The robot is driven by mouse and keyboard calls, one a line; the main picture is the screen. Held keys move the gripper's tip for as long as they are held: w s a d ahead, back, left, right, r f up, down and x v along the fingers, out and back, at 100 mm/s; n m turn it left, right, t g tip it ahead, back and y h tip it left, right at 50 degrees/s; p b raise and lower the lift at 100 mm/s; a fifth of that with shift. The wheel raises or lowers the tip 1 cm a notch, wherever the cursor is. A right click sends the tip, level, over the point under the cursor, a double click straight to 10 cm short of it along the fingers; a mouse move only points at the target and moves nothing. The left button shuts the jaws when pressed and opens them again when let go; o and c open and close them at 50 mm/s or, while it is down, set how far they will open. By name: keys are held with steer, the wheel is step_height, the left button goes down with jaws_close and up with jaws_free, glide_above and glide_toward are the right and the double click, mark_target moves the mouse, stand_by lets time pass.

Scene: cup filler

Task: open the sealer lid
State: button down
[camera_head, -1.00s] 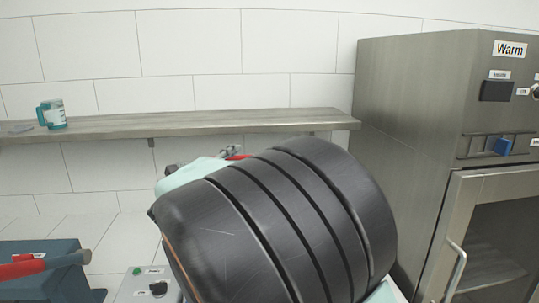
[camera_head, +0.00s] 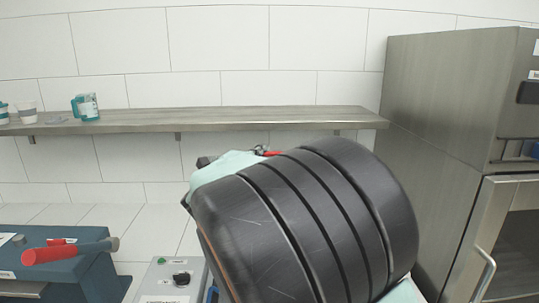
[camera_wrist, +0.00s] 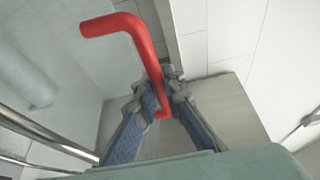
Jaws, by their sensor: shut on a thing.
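My gripper (camera_wrist: 165,85) shows in the wrist view with its two blue-grey fingers closed around the lower part of a bent red handle (camera_wrist: 140,35). The handle's upper end sticks out to the left of the fingers. In the head view, a small red piece of it (camera_head: 273,153) and a fingertip show past my black arm, which hides most of the gripper. A grey box with a knob and a green button (camera_head: 168,281) stands low beside my arm. The sealer lid cannot be made out clearly; my arm covers much of that area.
A blue machine with a red lever (camera_head: 48,254) stands at the lower left. A wall shelf (camera_head: 215,119) carries a teal-and-white mug (camera_head: 89,107) and other cups. A steel cabinet (camera_head: 432,140) stands at the right, close to my arm.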

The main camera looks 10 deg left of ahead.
steer(key=shift+f+b, duration=0.15)
steer(key=shift+b, duration=0.15)
steer(key=shift+s+f+b, duration=0.15)
steer(key=shift+s+b, duration=0.15)
steer(key=shift+b, duration=0.2)
steer(key=s+b, duration=0.2)
steer(key=b, duration=0.1)
steer(key=shift+s+d+f+t, duration=0.1)
steer(key=shift+s+d+t, duration=0.05)
steer(key=shift+d+t, duration=0.25)
steer(key=shift+s+d+m+b, duration=0.15)
steer(key=shift+s+m+b, duration=0.15)
steer(key=shift+s+b, duration=0.55)
steer(key=shift+s+r+t+b, duration=0.25)
steer(key=shift+t+b, duration=0.05)
steer(key=shift+b, duration=0.25)
